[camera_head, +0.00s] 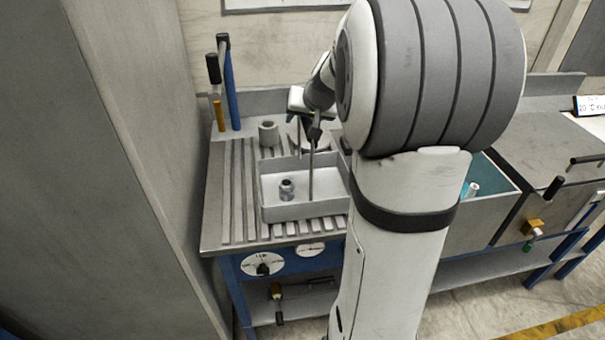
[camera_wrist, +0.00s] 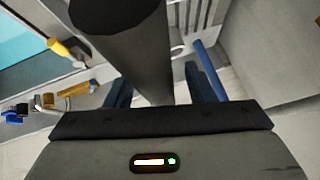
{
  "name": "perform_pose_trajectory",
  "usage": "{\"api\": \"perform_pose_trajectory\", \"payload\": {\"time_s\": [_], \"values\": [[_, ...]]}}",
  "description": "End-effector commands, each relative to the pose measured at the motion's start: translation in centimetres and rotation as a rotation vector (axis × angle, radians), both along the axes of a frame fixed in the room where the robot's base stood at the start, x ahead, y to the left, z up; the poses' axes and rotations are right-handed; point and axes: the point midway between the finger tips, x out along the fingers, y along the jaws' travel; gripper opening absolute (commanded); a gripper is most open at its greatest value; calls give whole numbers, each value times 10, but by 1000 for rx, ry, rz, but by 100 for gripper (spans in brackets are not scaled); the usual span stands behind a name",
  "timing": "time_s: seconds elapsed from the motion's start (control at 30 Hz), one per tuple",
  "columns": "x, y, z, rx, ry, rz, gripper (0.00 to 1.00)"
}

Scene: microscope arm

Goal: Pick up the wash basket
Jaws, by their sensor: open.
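A light grey open box (camera_head: 305,210), which I take for the wash basket, sits on the ribbed metal top of the bench. A thin upright rod (camera_head: 311,175) with a dark grip (camera_head: 314,133) rises from inside it; I cannot tell how its foot is fixed. My gripper (camera_head: 306,118) is at the top of the rod, partly hidden by my arm. In the wrist view, a thick dark cylinder (camera_wrist: 120,30), apparently the grip, stands between the two blue fingers of my open gripper (camera_wrist: 162,88). Gaps show beside it, and I see no firm hold.
A small metal part (camera_head: 287,188) stands in the box. A grey cup (camera_head: 268,134) is behind it. A teal-lined tank (camera_head: 490,190) stands right of my arm.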

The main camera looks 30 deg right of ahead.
Motion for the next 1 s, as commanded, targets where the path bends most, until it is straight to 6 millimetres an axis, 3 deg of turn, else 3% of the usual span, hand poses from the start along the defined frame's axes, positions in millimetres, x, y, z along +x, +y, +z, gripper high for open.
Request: {"api": "perform_pose_trajectory", "payload": {"time_s": [0.23,0.83,1.0], "values": [[1,1,-2,-1,1,2,49],[1,1,-2,0,1,2,1],[2,1,-2,0,1,2,0]]}}
